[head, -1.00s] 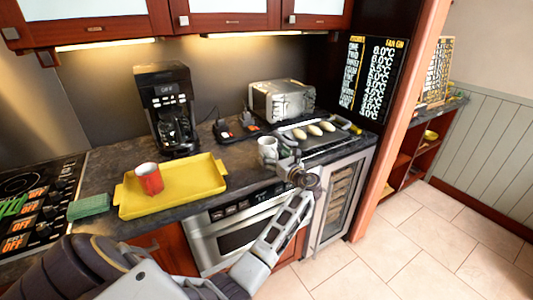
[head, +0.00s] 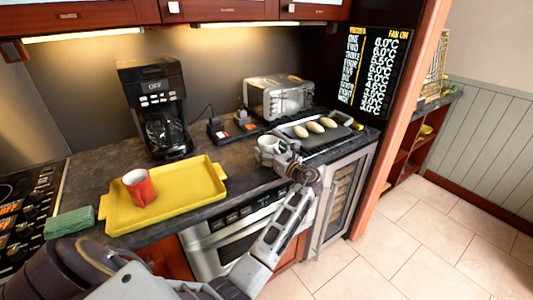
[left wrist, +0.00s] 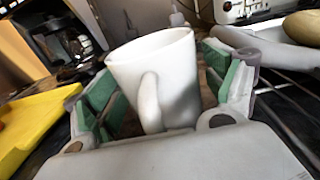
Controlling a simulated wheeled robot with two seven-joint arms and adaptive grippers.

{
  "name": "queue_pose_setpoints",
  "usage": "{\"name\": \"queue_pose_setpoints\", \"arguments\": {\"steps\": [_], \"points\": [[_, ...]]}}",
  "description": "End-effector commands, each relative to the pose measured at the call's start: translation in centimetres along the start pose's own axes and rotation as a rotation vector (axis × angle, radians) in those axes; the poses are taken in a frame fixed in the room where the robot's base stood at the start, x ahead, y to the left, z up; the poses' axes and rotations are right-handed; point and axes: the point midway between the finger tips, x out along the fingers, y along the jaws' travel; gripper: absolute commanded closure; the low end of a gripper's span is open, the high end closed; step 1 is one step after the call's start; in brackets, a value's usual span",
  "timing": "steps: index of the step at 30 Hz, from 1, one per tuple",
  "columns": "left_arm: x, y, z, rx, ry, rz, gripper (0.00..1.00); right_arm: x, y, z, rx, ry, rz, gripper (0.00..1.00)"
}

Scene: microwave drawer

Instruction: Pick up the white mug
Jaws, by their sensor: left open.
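The white mug (head: 268,144) stands upright on the dark counter, near its front edge and left of the wire rack. My left gripper (head: 284,157) is at the mug, coming from the front right. In the left wrist view the mug (left wrist: 168,85) is between the green-padded fingers of the open left gripper (left wrist: 163,92), with its handle facing the camera. Dark gaps show beside the mug, so the fingers do not look closed on it. The mug's base is hidden behind the gripper body. My right gripper is not in view.
A yellow tray (head: 195,202) holding a red cup (head: 139,187) lies to the left. A coffee maker (head: 155,110), a black device (head: 232,127) and a toaster (head: 278,97) stand behind. A rack with pale oval items (head: 314,126) is close on the mug's right.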

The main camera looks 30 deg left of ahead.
Motion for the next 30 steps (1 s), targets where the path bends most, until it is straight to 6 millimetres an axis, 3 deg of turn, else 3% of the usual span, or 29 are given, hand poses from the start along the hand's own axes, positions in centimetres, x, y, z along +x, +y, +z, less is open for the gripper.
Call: {"name": "queue_pose_setpoints", "arguments": {"steps": [17, 30], "points": [[-0.1, 0.0, 0.0, 0.000, 0.000, 0.000, 0.15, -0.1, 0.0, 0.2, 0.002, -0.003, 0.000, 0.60], [-0.1, 0.0, 0.0, 0.000, 0.000, 0.000, 0.72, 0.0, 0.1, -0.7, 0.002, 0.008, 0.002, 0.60]]}}
